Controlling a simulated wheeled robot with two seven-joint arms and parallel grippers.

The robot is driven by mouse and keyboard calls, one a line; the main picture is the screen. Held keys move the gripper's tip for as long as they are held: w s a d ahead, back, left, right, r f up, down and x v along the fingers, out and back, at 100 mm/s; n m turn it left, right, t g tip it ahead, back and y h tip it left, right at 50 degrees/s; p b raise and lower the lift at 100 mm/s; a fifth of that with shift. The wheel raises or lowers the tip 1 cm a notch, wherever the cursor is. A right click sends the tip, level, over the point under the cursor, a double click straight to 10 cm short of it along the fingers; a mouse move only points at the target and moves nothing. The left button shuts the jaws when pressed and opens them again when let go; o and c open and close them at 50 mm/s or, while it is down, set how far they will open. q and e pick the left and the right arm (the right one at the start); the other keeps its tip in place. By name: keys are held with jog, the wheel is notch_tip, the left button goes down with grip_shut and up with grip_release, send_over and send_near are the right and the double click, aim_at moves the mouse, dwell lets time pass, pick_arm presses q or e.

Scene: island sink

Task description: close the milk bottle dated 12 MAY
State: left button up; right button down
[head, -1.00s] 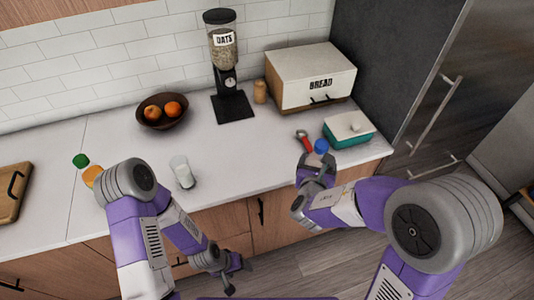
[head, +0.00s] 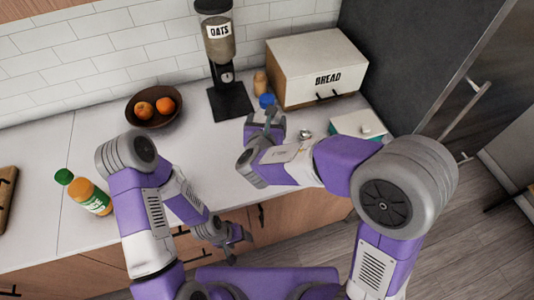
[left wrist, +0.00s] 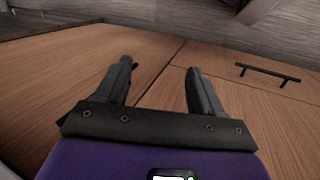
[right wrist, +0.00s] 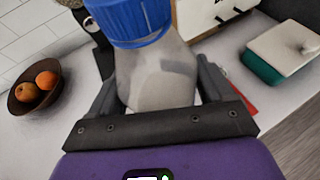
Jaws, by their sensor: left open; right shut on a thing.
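A milk bottle with a blue cap (right wrist: 158,72) is held in my right gripper (right wrist: 157,95). The cap sits on top of its neck, and no date can be read on it. The white glass container seen earlier on the counter is hidden now, probably behind my left arm.
An orange juice bottle with a green cap (head: 84,192) stands at left. A fruit bowl (head: 153,118), the oats dispenser (head: 222,60) and a bread box (head: 318,72) line the back. A teal-and-white butter dish (right wrist: 278,55) is at right. The counter's left middle is clear.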

notch_tip(320, 180, down, 5)
jog(key=shift+b, duration=0.45)
jog(key=shift+w+f+b, duration=0.1)
jog(key=shift+f+b, duration=0.3)
jog(key=shift+f, duration=1.5)
jog(key=shift+f, duration=0.15)
grip_release()
